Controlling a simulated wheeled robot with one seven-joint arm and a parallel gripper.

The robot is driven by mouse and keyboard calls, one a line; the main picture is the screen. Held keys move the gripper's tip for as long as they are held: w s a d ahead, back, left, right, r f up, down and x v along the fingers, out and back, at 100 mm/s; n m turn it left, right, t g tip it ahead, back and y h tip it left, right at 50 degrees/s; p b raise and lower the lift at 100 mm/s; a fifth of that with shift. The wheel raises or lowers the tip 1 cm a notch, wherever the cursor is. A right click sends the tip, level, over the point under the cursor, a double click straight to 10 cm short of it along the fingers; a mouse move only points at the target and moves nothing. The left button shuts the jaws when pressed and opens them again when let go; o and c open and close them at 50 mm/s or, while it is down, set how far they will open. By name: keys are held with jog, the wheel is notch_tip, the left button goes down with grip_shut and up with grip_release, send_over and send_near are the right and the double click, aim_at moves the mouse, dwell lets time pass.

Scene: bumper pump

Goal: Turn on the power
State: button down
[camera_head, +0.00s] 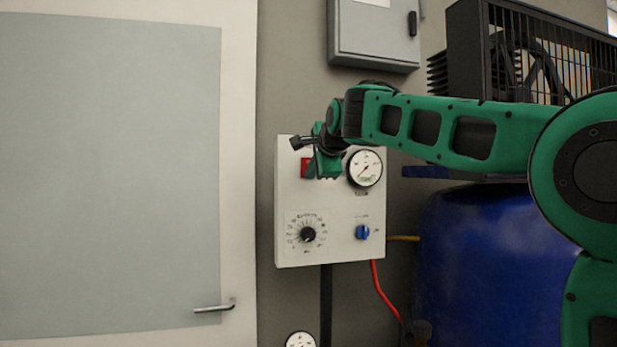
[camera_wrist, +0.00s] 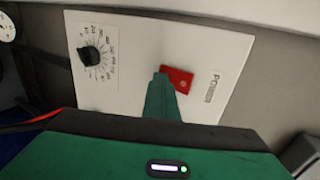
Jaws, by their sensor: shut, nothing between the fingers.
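The white control panel (camera_head: 335,203) is mounted on the wall. Its red power switch (camera_head: 305,168) sits at the upper left, partly hidden behind my gripper. In the wrist view the red switch (camera_wrist: 178,78) shows beside the printed word POWER. My gripper (camera_head: 326,172) is in front of the panel at the switch, with its fingers shut and nothing held. In the wrist view the green fingers (camera_wrist: 161,85) overlap the lower part of the red switch. I cannot tell whether they touch it. The switch's on or off position is not clear.
The panel also bears a round gauge (camera_head: 365,168), a black dial (camera_head: 308,234) and a blue knob (camera_head: 362,232). A grey box (camera_head: 374,32) hangs above. A blue tank (camera_head: 480,265) and black caged machine (camera_head: 530,50) stand right. A door (camera_head: 110,180) is at left.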

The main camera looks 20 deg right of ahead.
jog(key=shift+r, duration=1.1)
jog(key=shift+s, duration=0.1)
jog(key=s, duration=1.3)
jog(key=shift+s+f, duration=0.25)
